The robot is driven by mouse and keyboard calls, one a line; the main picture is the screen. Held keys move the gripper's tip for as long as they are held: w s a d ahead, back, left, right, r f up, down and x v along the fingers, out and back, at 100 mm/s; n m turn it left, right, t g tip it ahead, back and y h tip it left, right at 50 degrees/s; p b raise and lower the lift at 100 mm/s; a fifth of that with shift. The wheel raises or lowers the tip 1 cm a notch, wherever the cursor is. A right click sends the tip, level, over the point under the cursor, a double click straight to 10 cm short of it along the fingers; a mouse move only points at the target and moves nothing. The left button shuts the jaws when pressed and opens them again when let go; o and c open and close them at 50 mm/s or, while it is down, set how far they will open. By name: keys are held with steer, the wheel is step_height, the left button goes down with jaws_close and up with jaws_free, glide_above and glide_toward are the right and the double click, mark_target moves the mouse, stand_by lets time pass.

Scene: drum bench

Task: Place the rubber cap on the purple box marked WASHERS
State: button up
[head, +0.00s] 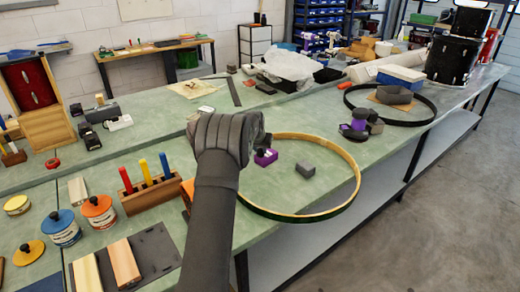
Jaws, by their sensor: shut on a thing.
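A small purple box (266,158) with a pale label sits on the green bench inside a large wooden hoop. The label is too small to read. My gripper (262,141) is just above and behind the box's top in the picture, coming from the left. It is shut on a small dark thing, which looks like the rubber cap, mostly hidden by the fingers. I cannot tell whether that thing touches the box. A second purple piece (352,131) stands further right, among dark grey blocks.
The wooden hoop (340,150) surrounds the box and a grey block (305,169). A black hoop (428,104) holds a grey tray (394,95). Left are a wooden rack of coloured handles (150,190), tins (98,212) and wooden blocks (124,262). Bench inside the hoop is mostly clear.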

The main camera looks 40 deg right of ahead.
steer(key=shift+f, duration=0.1)
steer(key=o, duration=0.9)
steer(key=shift+o, duration=0.2)
steer(key=shift+s+a+r, duration=0.1)
steer(key=shift+r, duration=0.35)
steer(key=v, duration=1.1)
